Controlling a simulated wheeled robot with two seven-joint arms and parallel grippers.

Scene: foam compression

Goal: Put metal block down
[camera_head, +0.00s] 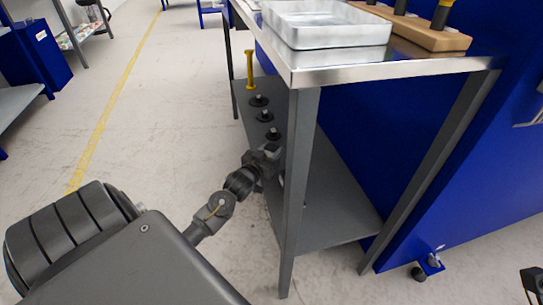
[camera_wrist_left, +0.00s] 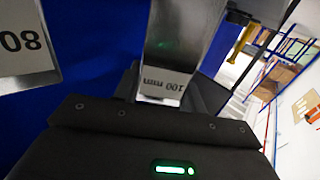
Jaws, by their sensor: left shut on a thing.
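My left gripper (camera_head: 268,154) is low beside the near table leg, at the edge of the grey lower shelf (camera_head: 335,215). It is shut on the metal block (camera_wrist_left: 180,45), a silver bar marked "100 mm" that shows large in the left wrist view. In the head view only a small pale patch shows at the gripper, and the leg hides part of that area. Whether the block touches the shelf cannot be told.
Several black round bases (camera_head: 265,116) and a yellow post (camera_head: 250,70) stand on the lower shelf behind my gripper. A metal tray (camera_head: 325,28) and a wooden holder (camera_head: 425,30) are on the tabletop. The table leg (camera_head: 298,180) is close beside my gripper. Floor to the left is clear.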

